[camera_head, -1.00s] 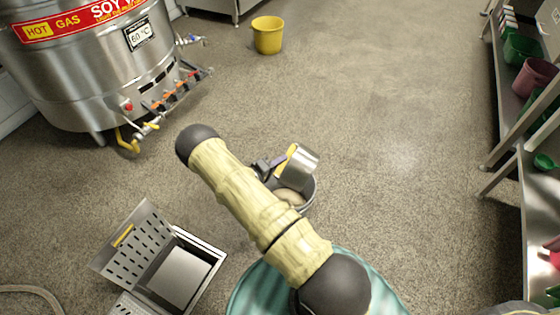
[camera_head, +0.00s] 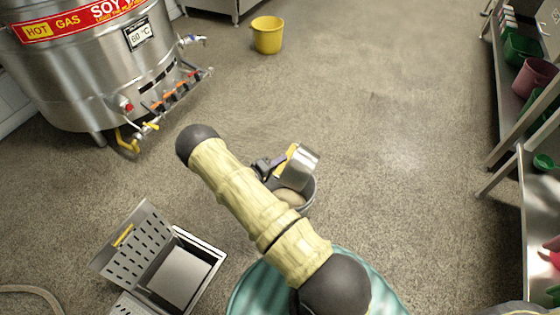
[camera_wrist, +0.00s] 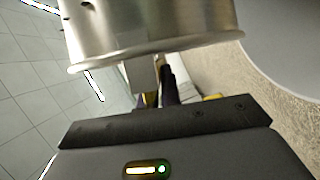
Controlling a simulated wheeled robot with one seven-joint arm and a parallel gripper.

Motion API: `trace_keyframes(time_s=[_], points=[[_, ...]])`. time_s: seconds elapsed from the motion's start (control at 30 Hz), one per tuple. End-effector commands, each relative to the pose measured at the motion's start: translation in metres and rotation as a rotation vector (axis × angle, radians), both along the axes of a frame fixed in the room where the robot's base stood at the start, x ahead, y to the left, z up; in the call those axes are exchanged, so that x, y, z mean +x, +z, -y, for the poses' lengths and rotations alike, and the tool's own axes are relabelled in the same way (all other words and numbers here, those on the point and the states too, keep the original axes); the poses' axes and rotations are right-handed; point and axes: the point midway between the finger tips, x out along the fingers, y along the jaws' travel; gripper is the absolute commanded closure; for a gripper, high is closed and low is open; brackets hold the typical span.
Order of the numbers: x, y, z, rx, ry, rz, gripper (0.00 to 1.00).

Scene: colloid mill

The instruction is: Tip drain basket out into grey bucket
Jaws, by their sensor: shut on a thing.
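The drain basket (camera_head: 302,167) is a shiny metal cup, tilted over the grey bucket (camera_head: 309,203) in the head view. The bucket stands on the floor, partly hidden behind my arm, with some pale content visible inside. My gripper (camera_head: 278,164) is shut on the basket at its yellow-marked handle, just above the bucket. In the wrist view the metal basket (camera_wrist: 150,30) fills the upper middle, its rim edge toward the gripper. A smooth grey curved surface shows at the upper right there. I cannot see inside the basket.
A floor drain with its perforated lid (camera_head: 135,240) raised lies open at lower left. A large steel boiler (camera_head: 90,70) stands upper left, a yellow bucket (camera_head: 267,36) at the back. Shelving (camera_head: 505,100) lines the right. The middle floor is clear.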

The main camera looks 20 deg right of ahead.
Motion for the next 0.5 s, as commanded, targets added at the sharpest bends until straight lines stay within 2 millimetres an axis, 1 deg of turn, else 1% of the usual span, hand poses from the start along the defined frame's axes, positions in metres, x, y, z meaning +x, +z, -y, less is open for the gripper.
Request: trace_keyframes(time_s=[0.4,0.5], points=[[0.0004,0.0013,0.0002,-0.003,0.000,0.001,1.00],[0.0004,0.0044,0.0004,0.009,0.000,0.016,1.00]])
